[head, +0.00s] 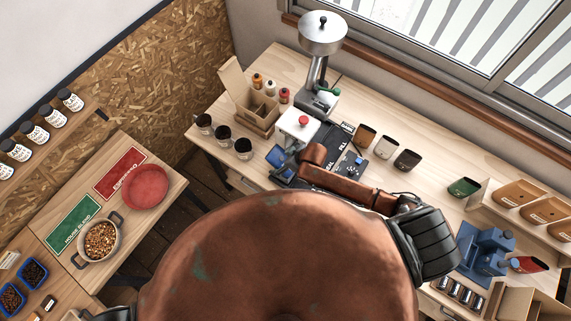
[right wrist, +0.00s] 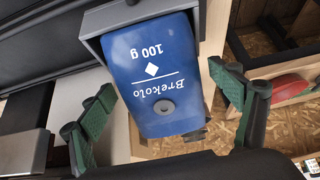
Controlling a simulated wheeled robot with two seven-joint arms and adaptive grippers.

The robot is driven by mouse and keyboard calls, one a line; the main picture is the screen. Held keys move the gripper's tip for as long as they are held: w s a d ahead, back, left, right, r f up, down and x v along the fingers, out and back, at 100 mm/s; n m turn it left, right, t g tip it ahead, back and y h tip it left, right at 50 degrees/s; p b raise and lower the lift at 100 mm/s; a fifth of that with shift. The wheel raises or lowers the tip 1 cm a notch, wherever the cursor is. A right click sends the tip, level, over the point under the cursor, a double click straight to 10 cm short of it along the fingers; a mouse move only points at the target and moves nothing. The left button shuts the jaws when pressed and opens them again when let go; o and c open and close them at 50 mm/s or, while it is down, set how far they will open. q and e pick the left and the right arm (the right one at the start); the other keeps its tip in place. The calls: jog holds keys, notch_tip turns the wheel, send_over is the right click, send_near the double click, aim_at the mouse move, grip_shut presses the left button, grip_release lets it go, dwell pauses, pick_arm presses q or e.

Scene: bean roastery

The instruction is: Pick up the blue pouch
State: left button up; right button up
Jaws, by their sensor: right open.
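The blue pouch (right wrist: 150,75) fills the middle of the right wrist view, with white lettering "Brekolo 100 g" and a round grey valve. A grey frame runs around its far end. My right gripper (right wrist: 165,112) is open, with one green-padded finger on each side of the pouch and visible gaps between. In the head view the pouch (head: 277,156) shows small and blue at the bench's left part, and my right gripper (head: 287,168) is beside it, partly hidden by my brown arm. My left gripper is not in view.
A white machine with a red knob (head: 298,124) stands close by the pouch. Dark-filled cups (head: 243,149) stand to its left, and a cardboard box (head: 256,118) behind. More pouches (head: 384,147) stand to the right.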

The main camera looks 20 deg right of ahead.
jog(key=shift+s, duration=0.1)
jog(key=shift+c, duration=0.4)
jog(key=shift+f, duration=0.1)
jog(key=c, duration=0.7)
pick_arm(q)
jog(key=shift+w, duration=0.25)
pick_arm(e)
jog(key=shift+c, duration=1.2)
